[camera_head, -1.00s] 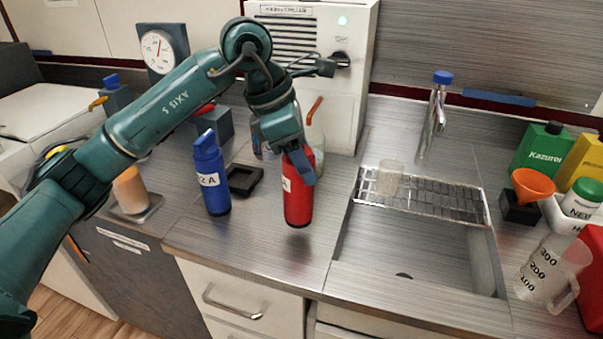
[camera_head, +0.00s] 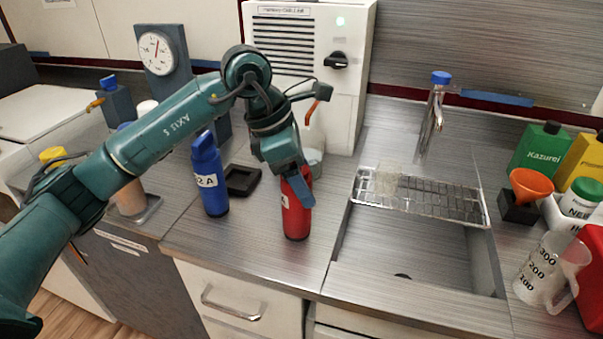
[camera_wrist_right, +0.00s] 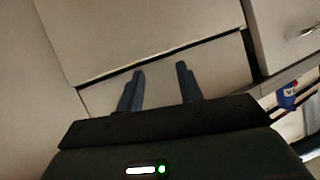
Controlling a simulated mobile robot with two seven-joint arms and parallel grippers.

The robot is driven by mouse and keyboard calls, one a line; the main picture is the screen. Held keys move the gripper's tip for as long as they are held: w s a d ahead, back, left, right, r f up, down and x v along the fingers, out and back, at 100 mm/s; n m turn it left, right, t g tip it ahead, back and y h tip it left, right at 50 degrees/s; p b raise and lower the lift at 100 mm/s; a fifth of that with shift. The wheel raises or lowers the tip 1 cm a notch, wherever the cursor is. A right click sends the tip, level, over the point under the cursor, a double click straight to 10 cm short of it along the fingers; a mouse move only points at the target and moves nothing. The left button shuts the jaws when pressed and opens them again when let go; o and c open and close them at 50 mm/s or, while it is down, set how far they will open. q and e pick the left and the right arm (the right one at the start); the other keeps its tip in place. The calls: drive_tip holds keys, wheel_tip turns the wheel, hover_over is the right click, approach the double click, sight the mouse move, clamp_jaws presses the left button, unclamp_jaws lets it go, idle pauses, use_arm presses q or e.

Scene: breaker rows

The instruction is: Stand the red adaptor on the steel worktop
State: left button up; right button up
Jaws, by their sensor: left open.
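The red adaptor (camera_head: 296,218), a red cylinder with a white label, stands upright on the steel worktop (camera_head: 245,247), left of the sink. My left gripper (camera_head: 298,188) is open at its upper part, with one blue-grey finger in front; the other finger and the adaptor's top are hidden. I cannot tell whether the fingers touch it. My right gripper (camera_wrist_right: 160,88) shows in the right wrist view, with its two fingers apart and nothing between them, facing pale cabinet fronts.
A blue cylinder (camera_head: 209,178) labelled A stands to the left, near a black square holder (camera_head: 243,180). The sink (camera_head: 410,258) with a wire rack (camera_head: 425,199) lies right. A white machine (camera_head: 345,95) stands behind. A measuring jug (camera_head: 548,272) is far right.

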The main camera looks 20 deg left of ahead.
use_arm(q)
drive_tip(key=shift+r, duration=0.25)
drive_tip(key=v, duration=1.1)
drive_tip(key=shift+a+r, duration=0.2)
drive_tip(key=shift+r, duration=0.15)
